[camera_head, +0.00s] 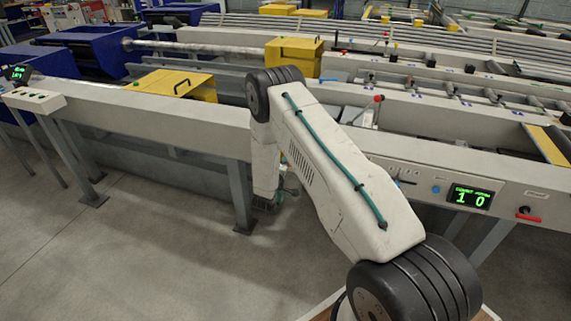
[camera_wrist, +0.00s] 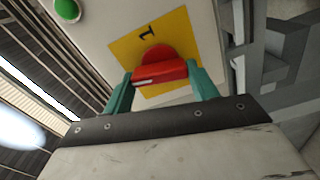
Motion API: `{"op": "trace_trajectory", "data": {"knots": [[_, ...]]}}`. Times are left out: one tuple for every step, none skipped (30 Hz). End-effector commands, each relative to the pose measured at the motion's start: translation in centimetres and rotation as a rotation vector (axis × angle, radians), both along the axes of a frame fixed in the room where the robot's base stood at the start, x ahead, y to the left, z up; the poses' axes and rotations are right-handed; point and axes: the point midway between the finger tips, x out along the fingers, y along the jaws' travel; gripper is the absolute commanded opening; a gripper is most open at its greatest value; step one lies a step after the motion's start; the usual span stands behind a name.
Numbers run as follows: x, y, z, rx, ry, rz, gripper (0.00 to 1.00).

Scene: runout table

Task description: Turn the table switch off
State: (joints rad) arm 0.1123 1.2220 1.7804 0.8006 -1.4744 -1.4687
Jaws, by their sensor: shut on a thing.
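The red switch handle (camera_wrist: 158,72) shows in the wrist view, on a red round base in front of a square yellow plate (camera_wrist: 127,51). A black "1" is marked on the plate above the handle. My gripper (camera_wrist: 160,78) has its two teal fingers on either side of the handle and is shut on it. In the head view my arm reaches down in front of the table (camera_head: 195,122), and the switch cannot be made out there.
A green button (camera_wrist: 67,10) sits on the same pale panel, upper left. In the head view a lit counter display (camera_head: 470,197) and a red lever (camera_head: 528,217) are on the table's front at right. Open floor (camera_head: 150,260) lies at lower left.

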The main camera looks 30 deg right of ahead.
Motion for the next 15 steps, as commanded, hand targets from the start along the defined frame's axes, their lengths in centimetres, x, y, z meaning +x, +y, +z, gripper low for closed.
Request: {"op": "trace_trajectory", "data": {"knots": [[-0.23, 0.0, -0.23, -0.018, 0.03, -0.002, 0.35], [-0.22, 0.0, -0.24, -0.03, 0.045, -0.002, 0.35], [-0.22, 0.0, -0.26, -0.044, 0.063, -0.002, 0.35], [-0.22, 0.0, -0.26, -0.054, 0.077, -0.002, 0.35], [-0.22, 0.01, -0.28, -0.063, 0.089, -0.002, 0.35], [-0.22, 0.02, -0.29, -0.076, 0.104, -0.002, 0.35], [-0.21, 0.01, -0.29, -0.083, 0.114, -0.002, 0.35], [-0.21, 0.02, -0.3, -0.091, 0.123, -0.002, 0.35], [-0.22, 0.02, -0.31, -0.099, 0.134, -0.002, 0.35], [-0.21, 0.02, -0.31, -0.105, 0.142, -0.002, 0.35], [-0.22, 0.02, -0.32, -0.11, 0.149, -0.002, 0.35], [-0.22, 0.02, -0.33, -0.115, 0.156, -0.002, 0.35], [-0.22, 0.02, -0.33, -0.119, 0.161, -0.002, 0.35], [-0.22, 0.03, -0.33, -0.122, 0.165, -0.002, 0.35], [-0.22, 0.03, -0.34, -0.125, 0.17, -0.002, 0.35]]}}
